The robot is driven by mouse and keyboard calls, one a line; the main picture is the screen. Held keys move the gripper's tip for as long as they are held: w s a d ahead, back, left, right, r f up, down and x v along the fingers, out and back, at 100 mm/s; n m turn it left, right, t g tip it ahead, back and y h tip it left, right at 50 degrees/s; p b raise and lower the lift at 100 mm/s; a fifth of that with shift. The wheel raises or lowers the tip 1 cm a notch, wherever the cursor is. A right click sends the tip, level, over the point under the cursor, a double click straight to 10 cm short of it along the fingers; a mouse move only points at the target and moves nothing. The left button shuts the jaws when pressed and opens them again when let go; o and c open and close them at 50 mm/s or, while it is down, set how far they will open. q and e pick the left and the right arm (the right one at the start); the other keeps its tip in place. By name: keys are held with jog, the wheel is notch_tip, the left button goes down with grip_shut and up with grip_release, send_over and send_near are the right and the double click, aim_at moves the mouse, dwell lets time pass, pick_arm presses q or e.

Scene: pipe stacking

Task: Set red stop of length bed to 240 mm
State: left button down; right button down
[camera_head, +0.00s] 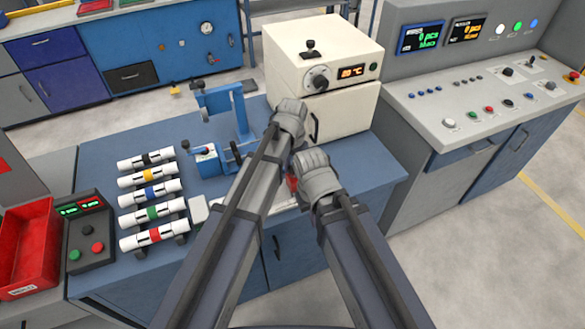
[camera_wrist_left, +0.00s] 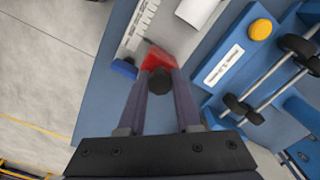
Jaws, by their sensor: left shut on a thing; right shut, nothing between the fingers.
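The red stop (camera_wrist_left: 157,60), with a dark round knob (camera_wrist_left: 159,81) on it, sits at the white graduated scale of the length bed (camera_wrist_left: 136,38) in the left wrist view. My left gripper (camera_wrist_left: 160,74) is shut on the red stop, with one finger on each side. The scale's numbers are too small to read. In the head view a bit of red (camera_head: 292,182) shows between my arms; the rest of the bed there is mostly hidden. My left gripper (camera_head: 290,118) is the higher one, its fingers hidden. My right gripper (camera_head: 319,178) is lower, shut and empty.
A blue block (camera_wrist_left: 124,68) lies beside the scale's end. Several banded white pipes (camera_head: 152,186) lie left of my arms, near a red bin (camera_head: 26,245) and a button box (camera_head: 88,235). A cream oven (camera_head: 325,70) stands behind. A blue stand (camera_head: 225,110) is left of my left gripper.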

dwell(0.4)
pick_arm(q)
jog(key=shift+s+a, duration=0.25)
jog(key=shift+a, duration=0.25)
jog(key=shift+s+a, duration=0.25)
jog(key=shift+a, duration=0.25)
jog(key=c, duration=0.6)
grip_release()
jog(key=shift+w+d, duration=0.1)
notch_tip(320, 180, up, 8)
jog(key=p, duration=0.7)
jog(key=shift+f+p, duration=0.15)
jog(key=shift+p, duration=0.2)
